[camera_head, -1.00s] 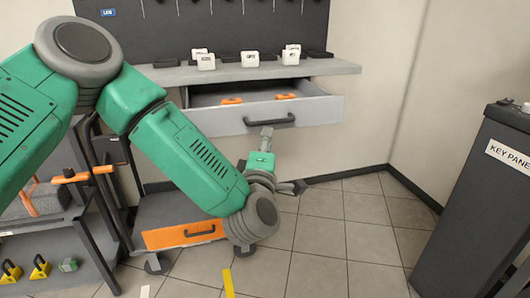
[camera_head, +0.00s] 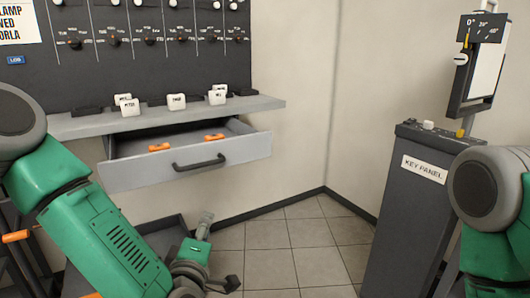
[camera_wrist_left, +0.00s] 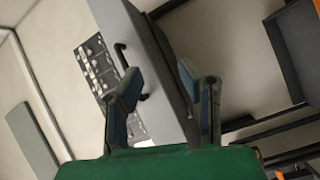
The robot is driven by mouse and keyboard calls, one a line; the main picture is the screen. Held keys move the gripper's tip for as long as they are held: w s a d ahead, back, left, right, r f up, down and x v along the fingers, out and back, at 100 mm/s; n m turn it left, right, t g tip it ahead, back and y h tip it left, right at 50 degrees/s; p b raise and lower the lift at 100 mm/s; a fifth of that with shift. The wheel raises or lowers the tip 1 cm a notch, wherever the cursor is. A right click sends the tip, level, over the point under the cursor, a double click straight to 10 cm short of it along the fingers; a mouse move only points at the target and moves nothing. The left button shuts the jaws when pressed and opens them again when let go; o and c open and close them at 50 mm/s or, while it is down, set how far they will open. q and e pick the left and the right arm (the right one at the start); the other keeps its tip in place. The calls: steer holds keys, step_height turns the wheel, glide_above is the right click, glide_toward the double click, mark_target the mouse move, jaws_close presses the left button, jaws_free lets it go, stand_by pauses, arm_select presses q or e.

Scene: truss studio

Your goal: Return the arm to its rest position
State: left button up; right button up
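My left arm, green with grey joints, comes in from the left in the head view. Its left gripper (camera_head: 222,248) hangs low, below and in front of the open drawer, with its fingers spread apart. In the left wrist view the two fingers of the left gripper (camera_wrist_left: 158,78) are apart with nothing held between them; the drawer front shows beyond. My right arm shows at the right edge of the head view, but its gripper is out of frame.
A grey drawer (camera_head: 192,165) stands open under a shelf (camera_head: 258,103), with orange items (camera_head: 214,136) inside. White blocks (camera_head: 177,101) stand on the shelf. A dark key panel stand (camera_head: 408,215) is at right. Tiled floor (camera_head: 300,235) between them is clear.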

arm_select(q)
steer(key=s+f+m+g+h+p, duration=0.1)
steer(key=s+f+m+g+h, duration=0.2)
steer(key=s+f+m+g, duration=0.55)
steer(key=s+a+f+m+g+p, duration=0.2)
steer(key=s+a+f+m+g, duration=0.25)
steer(key=s+f, duration=0.85)
steer(key=s+a+m+g+y, duration=0.1)
steer(key=s+a+g, duration=0.1)
steer(key=s+a, duration=0.2)
steer(key=s+a+f+m+g+y+p, duration=0.1)
steer(key=s+a+g, duration=0.1)
steer(key=s, duration=0.6)
steer(key=shift+s+a+f+m, duration=0.2)
steer(key=shift+a+f+m, duration=0.15)
steer(key=shift+a, duration=0.5)
